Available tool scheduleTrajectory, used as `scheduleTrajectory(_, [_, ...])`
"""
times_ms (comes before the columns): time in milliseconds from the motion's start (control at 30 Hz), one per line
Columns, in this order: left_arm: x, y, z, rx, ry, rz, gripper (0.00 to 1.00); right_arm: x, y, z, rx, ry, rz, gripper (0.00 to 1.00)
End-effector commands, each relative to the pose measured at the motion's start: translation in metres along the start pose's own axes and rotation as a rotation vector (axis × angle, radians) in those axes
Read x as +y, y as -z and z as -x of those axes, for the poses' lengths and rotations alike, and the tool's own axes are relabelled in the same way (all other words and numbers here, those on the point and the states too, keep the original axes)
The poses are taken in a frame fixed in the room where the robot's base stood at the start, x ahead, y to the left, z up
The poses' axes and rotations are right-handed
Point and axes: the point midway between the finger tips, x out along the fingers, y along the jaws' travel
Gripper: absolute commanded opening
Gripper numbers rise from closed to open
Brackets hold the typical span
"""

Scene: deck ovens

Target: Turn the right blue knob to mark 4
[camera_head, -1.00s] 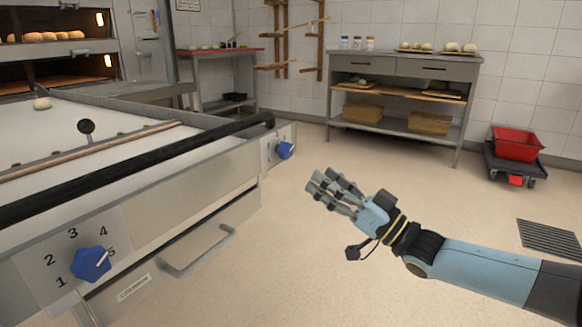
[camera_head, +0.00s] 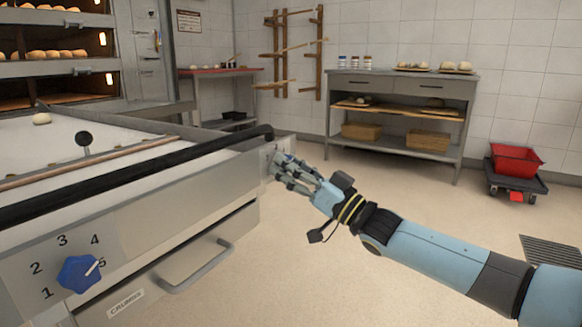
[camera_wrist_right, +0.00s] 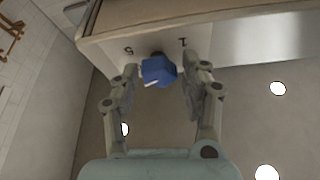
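The right blue knob shows in the right wrist view (camera_wrist_right: 158,70), on a pale panel with a mark on each side of it. In the head view my right gripper's fingers largely cover this knob at the far end of the oven front. My right gripper (camera_head: 281,170) is open, its fingers on either side of the knob; in the right wrist view (camera_wrist_right: 157,82) I see gaps, wider on the left. My left gripper is out of view.
Another blue knob (camera_head: 79,273) sits on the near panel, with marks 1 to 5 and its pointer near 5. A drawer handle (camera_head: 196,266) and a black rail (camera_head: 130,172) run along the oven front. Open floor lies to the right; a red crate (camera_head: 516,159) is farther back.

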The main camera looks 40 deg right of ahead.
Motion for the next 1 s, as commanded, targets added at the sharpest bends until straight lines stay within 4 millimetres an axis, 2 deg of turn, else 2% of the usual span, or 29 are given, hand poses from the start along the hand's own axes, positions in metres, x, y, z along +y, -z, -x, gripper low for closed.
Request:
scheduleTrajectory(33, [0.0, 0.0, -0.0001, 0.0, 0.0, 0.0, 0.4, 0.0001, -0.0001, 0.0002, 0.0, 0.0, 0.0, 0.37])
scheduleTrajectory(300, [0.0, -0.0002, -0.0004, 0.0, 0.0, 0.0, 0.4, 0.0002, -0.0003, 0.0004, -0.001, 0.0, 0.0, 0.03])
scheduleTrajectory(433, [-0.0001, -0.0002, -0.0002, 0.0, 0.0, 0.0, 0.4, 0.0011, -0.0005, 0.0006, -0.002, 0.024, 0.061, 0.03])
scheduleTrajectory(633, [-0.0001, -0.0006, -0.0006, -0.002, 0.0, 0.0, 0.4, 0.0007, -0.0007, 0.0008, -0.002, 0.024, 0.06, 0.03])
scheduleTrajectory(667, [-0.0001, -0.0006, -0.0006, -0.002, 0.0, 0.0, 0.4, 0.0007, -0.0007, 0.0007, -0.002, 0.024, 0.06, 0.39])
scheduleTrajectory(700, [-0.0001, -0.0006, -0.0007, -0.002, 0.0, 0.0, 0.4, 0.0006, -0.0007, 0.0007, -0.001, 0.024, 0.059, 0.44])
scheduleTrajectory(800, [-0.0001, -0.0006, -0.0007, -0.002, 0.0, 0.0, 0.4, 0.0006, -0.0006, 0.0006, -0.001, 0.024, 0.059, 0.57])
scheduleTrajectory(1000, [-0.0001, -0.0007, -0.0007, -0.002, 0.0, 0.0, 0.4, 0.0004, -0.0004, 0.0005, -0.001, 0.024, 0.059, 0.58])
